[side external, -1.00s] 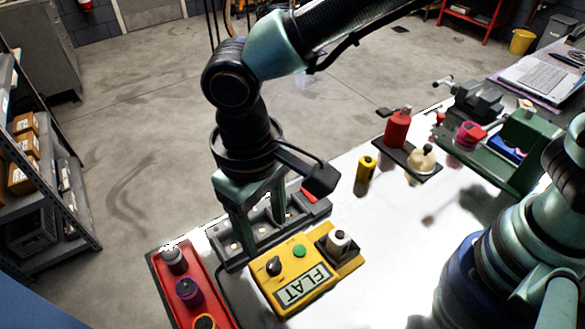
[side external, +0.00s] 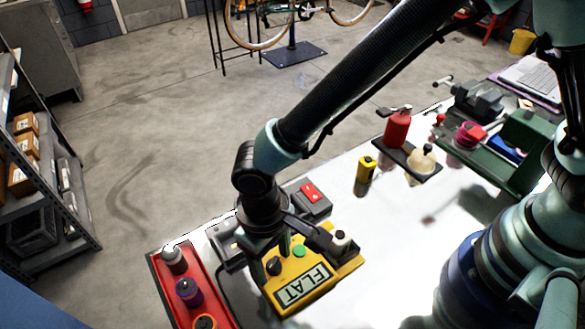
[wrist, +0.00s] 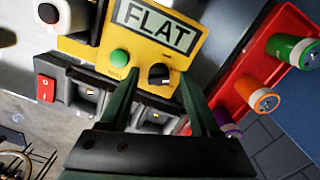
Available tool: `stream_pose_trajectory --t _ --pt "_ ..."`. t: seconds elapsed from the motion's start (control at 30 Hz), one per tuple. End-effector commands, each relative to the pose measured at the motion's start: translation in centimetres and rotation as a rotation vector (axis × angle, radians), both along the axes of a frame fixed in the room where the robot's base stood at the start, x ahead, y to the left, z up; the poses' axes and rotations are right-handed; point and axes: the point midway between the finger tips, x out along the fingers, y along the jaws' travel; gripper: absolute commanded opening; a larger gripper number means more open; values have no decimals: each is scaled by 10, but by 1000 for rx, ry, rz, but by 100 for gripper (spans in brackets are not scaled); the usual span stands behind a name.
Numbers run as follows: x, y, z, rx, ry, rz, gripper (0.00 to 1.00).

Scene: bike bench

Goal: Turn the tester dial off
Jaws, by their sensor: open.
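The yellow tester (side external: 328,270) lies on the bench, and its display (side external: 304,284) reads FLAT. It carries a black dial (side external: 273,266) with a pale mark and a green button (side external: 299,251). My gripper (side external: 269,257) is open and low over the dial end of the tester. In the wrist view, the dial (wrist: 158,74) appears between the fingertips of my gripper (wrist: 159,76), with the green button (wrist: 119,58) just outside the left finger. I cannot tell whether a finger touches the dial.
A red tray (side external: 215,290) with several coloured cells stands left of the tester. A grey unit with a red switch (side external: 309,192) sits behind it, partly hidden by my arm. A yellow battery (side external: 365,172) and a red bottle (side external: 397,130) stand farther right. The bench's front middle is clear.

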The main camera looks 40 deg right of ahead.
Motion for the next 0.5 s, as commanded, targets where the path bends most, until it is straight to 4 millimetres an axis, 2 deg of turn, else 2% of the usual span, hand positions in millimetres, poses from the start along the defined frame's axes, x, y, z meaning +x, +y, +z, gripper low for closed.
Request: stream_pose_trajectory --t 0.07,0.1,0.17,0.2,0.27,0.5 --pt "0 0 0 0 0 0 64" --pt "0 0 0 0 0 0 60" --pt "0 0 0 0 0 0 37" --pt "0 0 0 0 0 0 22" --pt "0 0 0 1 -1 1 0" --pt "0 1 1 3 -3 3 0"
